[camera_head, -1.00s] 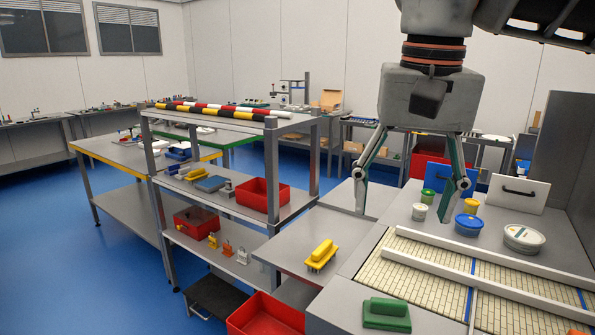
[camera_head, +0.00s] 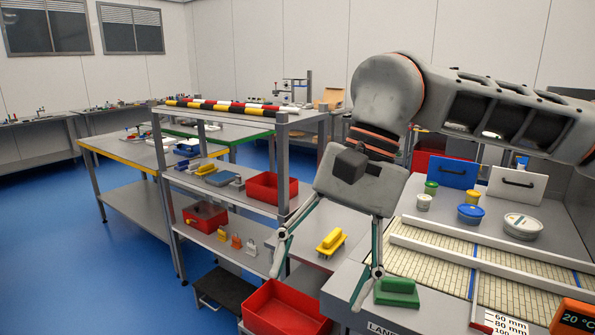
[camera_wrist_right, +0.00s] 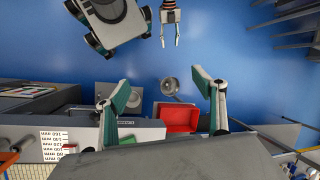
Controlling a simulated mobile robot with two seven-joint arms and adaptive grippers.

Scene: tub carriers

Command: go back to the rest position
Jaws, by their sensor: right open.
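My right gripper (camera_head: 319,286) hangs tilted from an arm that comes in from the right in the head view. Its two fingers are spread wide with nothing between them. In the right wrist view, the same fingers (camera_wrist_right: 159,84) are apart over blue floor and a red tub (camera_wrist_right: 180,117). What looks like my left gripper (camera_wrist_right: 170,38) shows small at the top of that view, its fingers apart and empty. It is not in the head view.
The bench holds a green block (camera_head: 397,292), a tiled strip (camera_head: 440,265) with rails and several lidded pots. A yellow-handled block (camera_head: 331,241) sits on the lower surface. A red tub (camera_head: 284,310) is low at the front. Blue floor (camera_head: 100,270) at left is clear.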

